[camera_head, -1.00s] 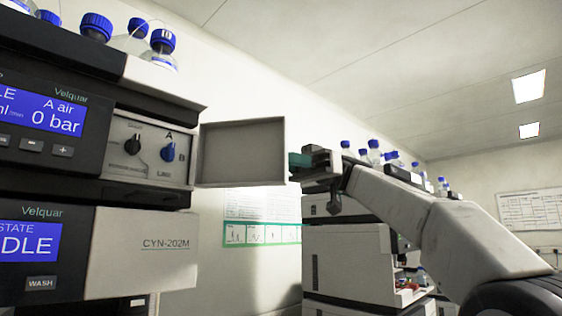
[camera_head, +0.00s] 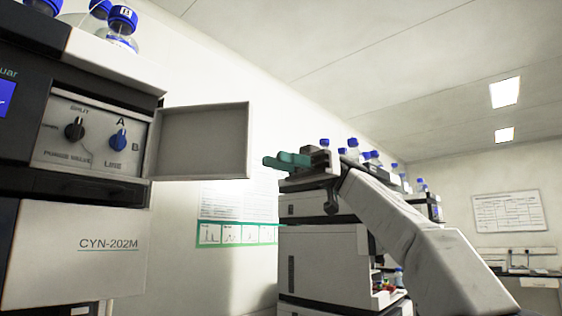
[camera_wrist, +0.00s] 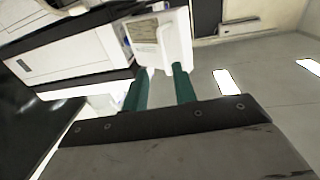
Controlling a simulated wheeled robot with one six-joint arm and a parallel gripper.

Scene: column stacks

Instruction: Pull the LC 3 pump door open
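The pump door (camera_head: 200,141) is a shallow grey panel. It stands swung out to the right of the pump front, its left edge at the pump housing. The uncovered panel (camera_head: 95,138) shows a black knob (camera_head: 75,129) and a blue knob (camera_head: 118,140). My gripper (camera_head: 283,161), with teal fingers, is to the right of the door's free edge, with a clear gap in the picture. In the wrist view my gripper (camera_wrist: 161,73) has its fingers apart with nothing between them. A white labelled thing shows beyond the fingertips; I cannot tell what it is.
A white CYN-202M module (camera_head: 75,255) sits below the pump. Blue-capped bottles (camera_head: 122,28) stand on top. Another instrument stack (camera_head: 325,260) with bottles stands behind my arm. A poster (camera_head: 237,213) hangs on the wall between the stacks.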

